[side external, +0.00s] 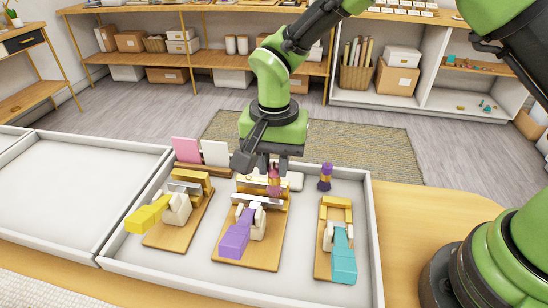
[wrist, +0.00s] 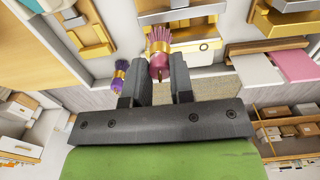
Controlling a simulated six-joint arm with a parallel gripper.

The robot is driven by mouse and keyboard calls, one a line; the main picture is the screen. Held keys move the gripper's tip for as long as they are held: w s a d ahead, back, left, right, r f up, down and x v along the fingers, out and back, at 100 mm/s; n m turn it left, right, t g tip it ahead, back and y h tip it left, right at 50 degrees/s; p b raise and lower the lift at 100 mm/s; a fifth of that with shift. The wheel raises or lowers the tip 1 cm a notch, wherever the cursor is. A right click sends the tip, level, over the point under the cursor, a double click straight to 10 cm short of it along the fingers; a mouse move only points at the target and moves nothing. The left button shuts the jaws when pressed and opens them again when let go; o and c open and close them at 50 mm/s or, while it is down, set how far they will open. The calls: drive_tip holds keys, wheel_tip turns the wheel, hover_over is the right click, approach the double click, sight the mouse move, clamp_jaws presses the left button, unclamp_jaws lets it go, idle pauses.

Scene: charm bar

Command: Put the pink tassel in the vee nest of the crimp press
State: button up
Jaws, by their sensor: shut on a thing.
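My gripper (side external: 274,160) is shut on the pink tassel (side external: 273,180), which hangs down over the back of the middle press, by its gold block (side external: 250,186). In the wrist view, the pink tassel (wrist: 160,40) shows its gold band and fringe beyond my gripper's fingertips (wrist: 158,88). The middle press has a purple handle (side external: 235,238), a silver bar and a wooden base. Whether the tassel touches the block, and where a vee nest lies, I cannot tell.
A purple tassel (side external: 325,177) stands to the right. A yellow-handled press (side external: 150,215) is left and a teal-handled press (side external: 342,260) is right. Pink (side external: 185,149) and white (side external: 215,152) panels stand behind. The white tray's rim (side external: 376,245) surrounds them; the left tray (side external: 80,190) is empty.

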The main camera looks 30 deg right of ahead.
drive_tip(key=shift+f, duration=2)
idle(1.4)
drive_tip(key=o, duration=0.9)
wheel_tip(320, 180, up, 9)
drive_tip(key=shift+r, duration=0.5)
